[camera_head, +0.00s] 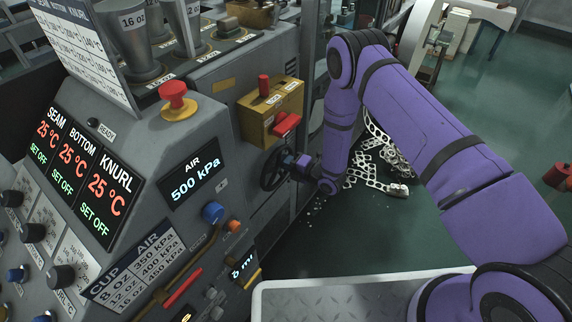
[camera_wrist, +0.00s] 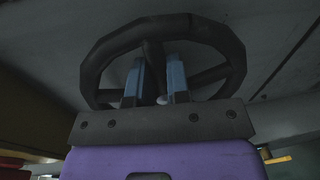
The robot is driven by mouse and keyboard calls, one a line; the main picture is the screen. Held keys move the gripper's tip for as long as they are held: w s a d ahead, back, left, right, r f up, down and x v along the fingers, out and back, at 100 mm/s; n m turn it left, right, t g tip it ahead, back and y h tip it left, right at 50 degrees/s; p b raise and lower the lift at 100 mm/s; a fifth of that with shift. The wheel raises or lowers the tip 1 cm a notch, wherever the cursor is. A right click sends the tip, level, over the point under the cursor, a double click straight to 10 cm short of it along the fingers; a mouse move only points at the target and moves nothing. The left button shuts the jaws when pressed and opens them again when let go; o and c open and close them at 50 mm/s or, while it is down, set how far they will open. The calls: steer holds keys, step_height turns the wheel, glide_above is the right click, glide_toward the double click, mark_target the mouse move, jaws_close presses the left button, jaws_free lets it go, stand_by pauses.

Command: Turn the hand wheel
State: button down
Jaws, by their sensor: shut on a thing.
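The black hand wheel (camera_head: 271,168) is on the grey machine's side, below the yellow box. In the wrist view the wheel (camera_wrist: 98,54) fills the upper middle, with its rim and spokes showing. My gripper (camera_wrist: 157,80) reaches into the wheel with its two blue fingers on either side of a dark spoke. The fingers are shut on the wheel at that spoke. In the head view my gripper (camera_head: 289,161) is small and meets the wheel from the right; its fingertips are partly hidden.
A yellow box (camera_head: 270,112) with red levers sits just above the wheel. A red mushroom button (camera_head: 174,95) and an air display (camera_head: 193,180) reading 500 kPa are on the machine to the left. A strip of punched scrap (camera_head: 378,160) lies on the floor behind my arm.

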steer(key=shift+s+r+n, duration=0.1)
steer(key=shift+r+n, duration=0.25)
steer(key=shift+n, duration=0.65)
steer(key=c, duration=1.4)
jaws_free()
steer(key=v, duration=1)
steer(key=shift+s+d+r, duration=0.1)
steer(key=shift+s+d, duration=0.1)
steer(key=shift+s, duration=0.2)
